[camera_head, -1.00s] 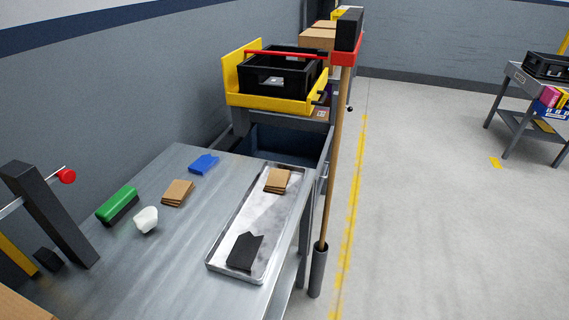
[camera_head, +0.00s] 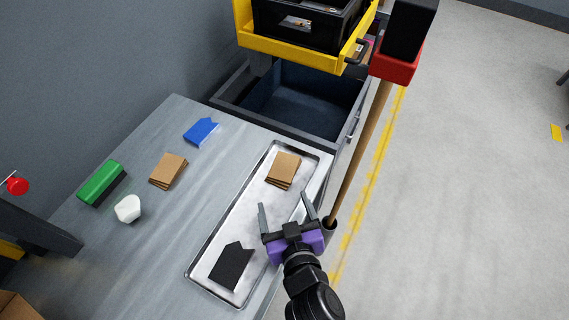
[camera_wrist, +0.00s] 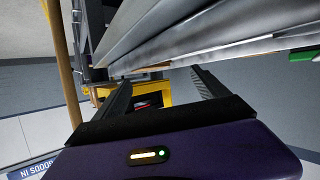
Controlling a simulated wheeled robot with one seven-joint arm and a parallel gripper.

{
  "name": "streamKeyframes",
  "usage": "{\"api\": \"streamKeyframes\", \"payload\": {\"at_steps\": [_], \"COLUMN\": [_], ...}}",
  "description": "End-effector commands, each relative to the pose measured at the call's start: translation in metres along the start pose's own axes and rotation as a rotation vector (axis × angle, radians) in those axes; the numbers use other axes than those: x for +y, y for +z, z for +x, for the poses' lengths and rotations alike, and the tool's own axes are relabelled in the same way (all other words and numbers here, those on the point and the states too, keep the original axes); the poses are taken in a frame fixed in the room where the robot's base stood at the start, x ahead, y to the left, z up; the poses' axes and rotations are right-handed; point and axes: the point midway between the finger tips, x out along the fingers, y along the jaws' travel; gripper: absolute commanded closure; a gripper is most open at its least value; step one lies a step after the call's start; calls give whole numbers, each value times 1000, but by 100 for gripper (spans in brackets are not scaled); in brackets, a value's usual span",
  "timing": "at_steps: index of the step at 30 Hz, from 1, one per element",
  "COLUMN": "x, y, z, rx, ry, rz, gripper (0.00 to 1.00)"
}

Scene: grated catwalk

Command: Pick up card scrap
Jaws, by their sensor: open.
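A stack of brown card pieces (camera_head: 283,169) lies at the far end of a shallow metal tray (camera_head: 204,269). A second brown card stack (camera_head: 168,171) lies on the bare bench to the left. I cannot tell which is the card scrap. A black notched piece (camera_head: 231,265) lies at the tray's near end. My gripper (camera_head: 284,203) is open and empty, by the tray's right side, with its fingers pointing toward the card stack in the tray but apart from it. In the wrist view my gripper's fingers (camera_wrist: 162,88) are spread beside a grey edge; no card shows there.
On the bench (camera_head: 142,250) are a blue notched piece (camera_head: 201,132), a green block (camera_head: 101,183) and a white lump (camera_head: 128,209). A wooden pole (camera_head: 362,148) with a red and black head stands at the right. A yellow bin holder (camera_head: 290,48) stands beyond an open drawer (camera_head: 300,103).

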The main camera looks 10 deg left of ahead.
Motion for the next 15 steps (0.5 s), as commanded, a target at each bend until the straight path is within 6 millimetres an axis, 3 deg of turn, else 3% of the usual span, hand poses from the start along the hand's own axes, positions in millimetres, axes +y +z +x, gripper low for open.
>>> {"api": "streamKeyframes", "payload": {"at_steps": [1, 6, 15], "x": [-11, -24, -11], "y": [-14, -34, -36], "z": [13, 44, 48], "rx": [-14, -92, -149], "ry": [21, 176, 431], "rz": [14, 111, 282], "gripper": [16, 16, 16]}}
